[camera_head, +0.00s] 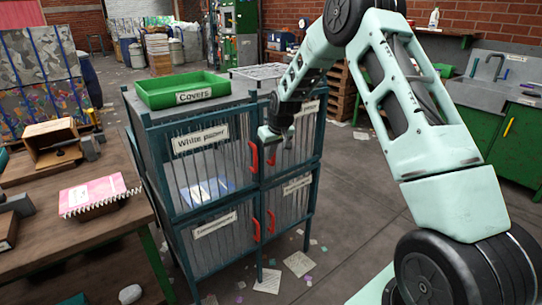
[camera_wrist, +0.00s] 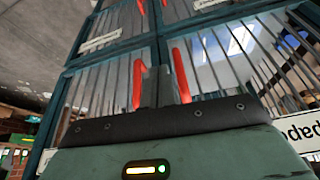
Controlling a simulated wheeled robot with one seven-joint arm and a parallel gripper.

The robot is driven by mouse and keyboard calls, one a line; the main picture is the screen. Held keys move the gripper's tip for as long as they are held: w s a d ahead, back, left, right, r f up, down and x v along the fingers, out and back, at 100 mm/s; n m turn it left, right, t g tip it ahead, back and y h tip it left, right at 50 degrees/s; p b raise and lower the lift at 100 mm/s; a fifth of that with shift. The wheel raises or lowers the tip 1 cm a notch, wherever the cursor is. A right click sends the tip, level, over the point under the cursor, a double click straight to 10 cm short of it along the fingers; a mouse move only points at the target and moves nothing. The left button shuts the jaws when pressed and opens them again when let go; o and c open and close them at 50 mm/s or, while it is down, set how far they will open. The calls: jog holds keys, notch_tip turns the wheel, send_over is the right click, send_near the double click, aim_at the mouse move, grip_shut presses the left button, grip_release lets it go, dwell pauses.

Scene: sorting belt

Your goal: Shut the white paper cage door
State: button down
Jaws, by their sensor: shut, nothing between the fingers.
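The white paper cage door (camera_head: 222,165) is the barred upper left door of a teal cage cabinet, under a "White paper" label (camera_head: 200,138). It looks about flush with the frame, with no clear gap. Its red handle (camera_head: 254,158) is at its right edge, beside the middle post. My gripper (camera_head: 270,138) is shut and empty, in front of the middle post near the upper red handles. In the wrist view the gripper's fingers (camera_wrist: 157,92) show between two red handles. I cannot tell whether they touch a handle. Blue and white sheets (camera_head: 207,191) lie behind the bars.
A green "Covers" tray (camera_head: 182,92) and a wire rack (camera_head: 258,72) sit on the cabinet top. A wooden workbench (camera_head: 110,232) with a pink notebook (camera_head: 92,192) stands close at left. Paper scraps (camera_head: 298,263) lie on the otherwise open floor at front right.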

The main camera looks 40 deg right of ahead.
jog(key=b+v, duration=0.1)
jog(key=v, duration=0.7)
jog(key=shift+d, duration=0.15)
